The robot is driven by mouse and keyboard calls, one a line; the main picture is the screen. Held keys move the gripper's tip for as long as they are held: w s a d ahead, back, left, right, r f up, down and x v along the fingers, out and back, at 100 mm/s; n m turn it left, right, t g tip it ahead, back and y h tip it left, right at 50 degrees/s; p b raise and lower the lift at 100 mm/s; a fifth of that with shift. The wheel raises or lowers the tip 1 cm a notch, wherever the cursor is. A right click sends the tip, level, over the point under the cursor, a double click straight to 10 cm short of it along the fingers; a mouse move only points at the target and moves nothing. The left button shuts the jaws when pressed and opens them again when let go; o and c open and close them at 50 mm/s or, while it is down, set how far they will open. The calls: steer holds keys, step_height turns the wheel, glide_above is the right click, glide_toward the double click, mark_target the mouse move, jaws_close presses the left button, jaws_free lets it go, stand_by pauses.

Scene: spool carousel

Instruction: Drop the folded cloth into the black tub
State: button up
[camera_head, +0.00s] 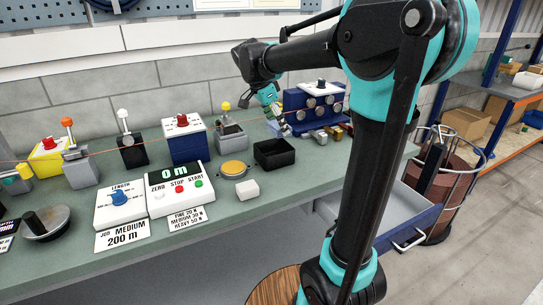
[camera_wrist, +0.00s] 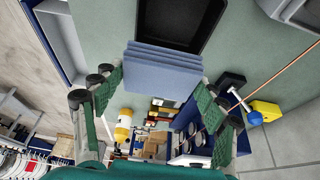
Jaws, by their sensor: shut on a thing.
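The folded cloth (camera_wrist: 162,70) is a blue-grey stack of several layers in the wrist view. My gripper (camera_wrist: 155,98) is shut on it, with one green finger at each side. The black tub (camera_wrist: 180,18) shows just beyond the cloth's far edge, and its visible inside looks empty. In the head view the black tub (camera_head: 274,154) stands on the green bench. My gripper (camera_head: 279,118) is above and behind it there, pointing down. The cloth is hard to make out in the head view.
A yellow disc (camera_head: 235,168) and a white block (camera_head: 248,190) lie left of the tub. A blue rack (camera_head: 312,107) and small metal pieces (camera_head: 318,136) are to the right. An open drawer (camera_head: 400,220) juts out below the bench.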

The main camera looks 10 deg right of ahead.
steer(key=shift+f, duration=0.7)
steer(key=o, duration=1.3)
steer(key=shift+c, duration=0.2)
steer(key=shift+r, duration=0.15)
steer(key=v, duration=1.1)
steer(key=shift+r, duration=0.35)
